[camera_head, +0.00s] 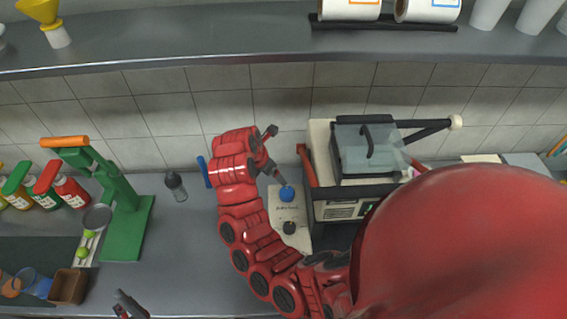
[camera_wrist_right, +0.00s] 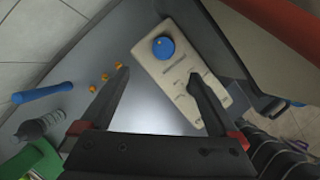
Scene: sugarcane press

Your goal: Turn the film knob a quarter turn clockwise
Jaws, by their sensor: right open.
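A beige panel (camera_head: 273,207) beside the sealing machine carries a blue knob (camera_head: 287,194) and a dark knob (camera_head: 290,228); I cannot read which is labelled film. The panel (camera_wrist_right: 172,75) and blue knob (camera_wrist_right: 163,48) also show in the right wrist view. My right gripper (camera_head: 277,157) is open and empty, with one finger close to the blue knob. In the right wrist view the right gripper (camera_wrist_right: 160,75) has its right finger over the panel, hiding part of it, and its left finger beside it. My left gripper (camera_head: 130,305) is at the bottom edge, its jaws unclear.
The machine (camera_head: 365,150) with its clear cover and long lever stands right of the panel. A green press (camera_head: 125,200), a dark bottle (camera_head: 176,187) and a blue rod (camera_head: 204,172) stand left. A shelf (camera_head: 200,45) runs above. Bare counter (camera_head: 185,255) lies front left.

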